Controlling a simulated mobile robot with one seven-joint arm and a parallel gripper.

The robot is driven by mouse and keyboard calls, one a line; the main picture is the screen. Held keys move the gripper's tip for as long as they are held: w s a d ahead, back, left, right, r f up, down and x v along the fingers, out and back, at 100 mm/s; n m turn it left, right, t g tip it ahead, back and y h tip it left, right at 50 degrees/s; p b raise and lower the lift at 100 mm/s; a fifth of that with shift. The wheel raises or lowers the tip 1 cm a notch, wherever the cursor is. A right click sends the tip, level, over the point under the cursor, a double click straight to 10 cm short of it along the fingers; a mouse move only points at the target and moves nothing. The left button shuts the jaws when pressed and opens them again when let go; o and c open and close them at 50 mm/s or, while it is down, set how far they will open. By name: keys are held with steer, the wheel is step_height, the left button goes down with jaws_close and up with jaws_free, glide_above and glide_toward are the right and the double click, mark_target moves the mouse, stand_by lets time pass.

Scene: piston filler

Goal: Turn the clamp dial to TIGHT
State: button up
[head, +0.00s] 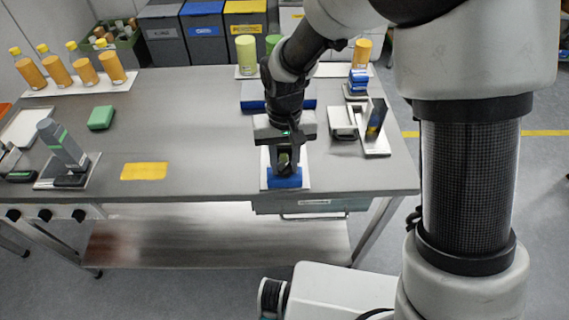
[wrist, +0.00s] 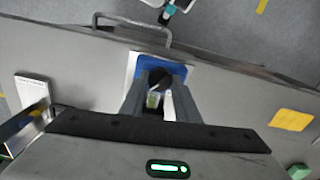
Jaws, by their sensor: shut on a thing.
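The clamp dial, a dark round knob (wrist: 159,77), sits on a blue base (wrist: 146,62) on a white plate near the table's front edge. In the head view the blue base (head: 285,181) shows below my gripper (head: 285,165), which points straight down. My gripper is shut on the dial, with a finger on either side in the wrist view (wrist: 157,92). A small pale green part shows between the fingers. The fingers hide most of the dial in the head view. I cannot read any marks or the dial's setting.
A drawer handle (wrist: 130,24) lies beyond the table's front edge near the dial. A yellow mat (head: 144,171) lies to the left, with clear table between. A white box (head: 342,122) and an upright dark panel (head: 376,116) stand to the right.

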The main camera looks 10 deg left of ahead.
mark_target(285, 168)
steer(key=shift+m, duration=0.6)
steer(key=o, duration=1)
steer(key=shift+o, duration=0.2)
steer(key=shift+r, duration=0.15)
step_height(285, 168, up, 17)
steer(key=p, duration=0.1)
steer(key=shift+r+p, duration=0.15)
steer(key=shift+p, duration=0.15)
steer(key=s+d+r+m+t+p, duration=0.1)
steer(key=s+d+r+t+p, duration=0.25)
steer(key=d+r, duration=0.9)
steer(key=s+d+r+m+t+p, duration=0.1)
steer(key=s+d+r+t+p, duration=0.1)
steer(key=s+d, duration=0.6)
steer(key=d+p, duration=0.1)
steer(key=d, duration=0.2)
steer(key=shift+s+d+m+p, duration=0.2)
steer(key=shift+m+p, duration=0.1)
